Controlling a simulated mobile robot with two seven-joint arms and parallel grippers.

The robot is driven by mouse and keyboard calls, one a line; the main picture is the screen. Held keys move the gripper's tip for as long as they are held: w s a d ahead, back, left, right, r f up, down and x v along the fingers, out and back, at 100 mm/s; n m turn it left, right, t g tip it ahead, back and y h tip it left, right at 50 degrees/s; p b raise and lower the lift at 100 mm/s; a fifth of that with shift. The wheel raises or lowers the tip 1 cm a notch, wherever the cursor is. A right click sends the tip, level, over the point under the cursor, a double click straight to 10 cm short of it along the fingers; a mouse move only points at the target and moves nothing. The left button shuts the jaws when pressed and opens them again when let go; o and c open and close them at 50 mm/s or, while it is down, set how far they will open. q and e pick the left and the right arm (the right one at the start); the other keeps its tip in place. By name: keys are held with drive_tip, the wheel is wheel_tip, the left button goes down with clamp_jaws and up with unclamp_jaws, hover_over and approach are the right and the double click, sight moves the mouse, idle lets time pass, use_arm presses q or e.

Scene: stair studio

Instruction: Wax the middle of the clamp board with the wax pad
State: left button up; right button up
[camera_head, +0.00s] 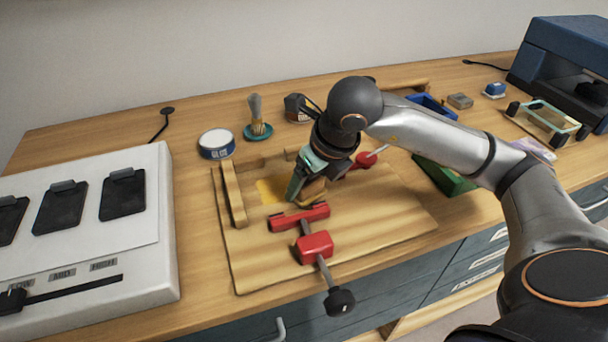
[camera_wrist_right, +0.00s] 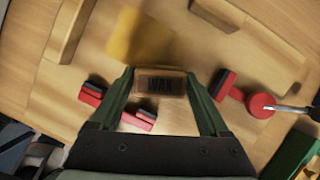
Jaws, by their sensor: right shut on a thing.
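The clamp board (camera_head: 395,222) is a light wooden board lying on the bench in the middle of the head view. My right gripper (camera_head: 307,186) is over its middle, pointing down. In the right wrist view the fingers (camera_wrist_right: 162,82) are shut on the wax pad (camera_wrist_right: 161,86), a small brown block with dark lettering. The pad shows only partly in the head view (camera_head: 314,193). I cannot tell whether it touches the board. A yellow patch (camera_head: 268,190) marks the board beside the pad; it also shows in the wrist view (camera_wrist_right: 138,38). My left gripper is not in view.
Red clamps stand on the board, one in front (camera_head: 315,248) with a black knob and one behind (camera_head: 366,160). A wooden strip (camera_head: 233,194) edges the left. A round tin (camera_head: 216,144) and a brush (camera_head: 256,116) stand behind. A green box (camera_head: 444,177) is right.

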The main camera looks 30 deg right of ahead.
sight(309, 182)
drive_tip(key=shift+s+a+f, duration=0.1)
drive_tip(key=shift+s+f, duration=0.1)
drive_tip(key=shift+s, duration=0.05)
drive_tip(key=shift+r, duration=0.15)
drive_tip(key=shift+w+r+p, duration=0.1)
drive_tip(key=shift+r+p, duration=1.9)
drive_tip(key=shift+r, duration=0.95)
drive_tip(key=shift+r, duration=0.1)
drive_tip(key=shift+r+p, duration=1)
drive_tip(key=shift+r, duration=0.5)
drive_tip(key=shift+f, duration=0.1)
